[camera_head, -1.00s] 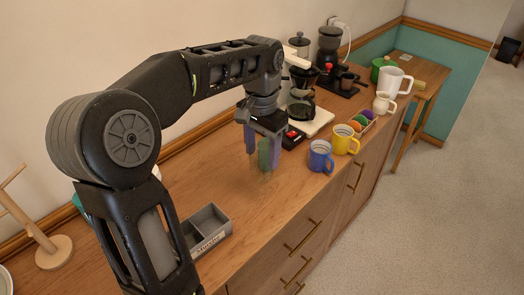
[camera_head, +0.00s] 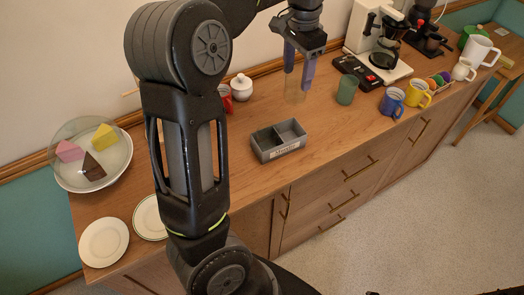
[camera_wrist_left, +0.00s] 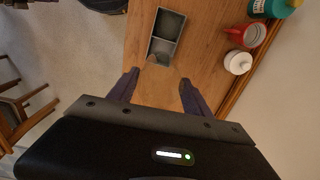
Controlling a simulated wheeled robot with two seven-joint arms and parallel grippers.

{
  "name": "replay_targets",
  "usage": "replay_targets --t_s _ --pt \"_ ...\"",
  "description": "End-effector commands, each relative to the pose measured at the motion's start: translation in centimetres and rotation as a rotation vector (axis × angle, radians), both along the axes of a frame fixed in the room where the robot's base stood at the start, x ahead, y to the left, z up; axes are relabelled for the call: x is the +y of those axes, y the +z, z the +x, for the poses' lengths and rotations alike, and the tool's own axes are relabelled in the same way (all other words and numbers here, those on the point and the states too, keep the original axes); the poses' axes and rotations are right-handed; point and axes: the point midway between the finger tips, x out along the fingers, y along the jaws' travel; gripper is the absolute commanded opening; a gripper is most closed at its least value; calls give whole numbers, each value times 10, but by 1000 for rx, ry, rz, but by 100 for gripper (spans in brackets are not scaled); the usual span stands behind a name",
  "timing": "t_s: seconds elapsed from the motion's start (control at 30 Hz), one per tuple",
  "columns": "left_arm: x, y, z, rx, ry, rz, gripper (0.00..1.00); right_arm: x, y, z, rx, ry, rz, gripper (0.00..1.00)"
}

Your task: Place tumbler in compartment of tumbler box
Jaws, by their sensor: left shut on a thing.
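The tumbler box (camera_head: 262,151) is a grey open box with two compartments and a label on its front, on the wooden counter. It also shows in the left wrist view (camera_wrist_left: 150,48). My left gripper (camera_head: 298,80) points down, shut on a clear, faint tumbler (camera_head: 294,95), behind and slightly right of the box in the head view. In the left wrist view the tumbler's faint rim shows between the fingers (camera_wrist_left: 158,92). Both compartments look empty. My right gripper is not in view.
A white lidded pot (camera_head: 241,88) and red mug (camera_head: 225,98) stand left of the gripper. A black scale (camera_head: 357,72), coffee maker (camera_head: 385,50), and blue (camera_head: 392,102) and yellow (camera_head: 417,94) mugs stand right. Plates (camera_head: 103,242) and a cake dish (camera_head: 112,180) lie left.

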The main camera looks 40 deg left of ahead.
Motion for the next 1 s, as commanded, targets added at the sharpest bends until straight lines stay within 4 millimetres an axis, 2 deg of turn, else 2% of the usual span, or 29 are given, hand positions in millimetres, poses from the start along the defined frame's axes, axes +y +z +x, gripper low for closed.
replay_targets --t_s 0.17,0.57,0.93,1.0 --pt "0 1 0 1 -63 -7 0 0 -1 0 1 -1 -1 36" --pt "1 -4 -1 3 -62 -6 0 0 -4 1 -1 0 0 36" --pt "2 -37 -1 4 -58 -7 0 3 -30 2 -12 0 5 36" --pt "1 -64 -1 4 -61 -7 0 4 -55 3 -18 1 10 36"
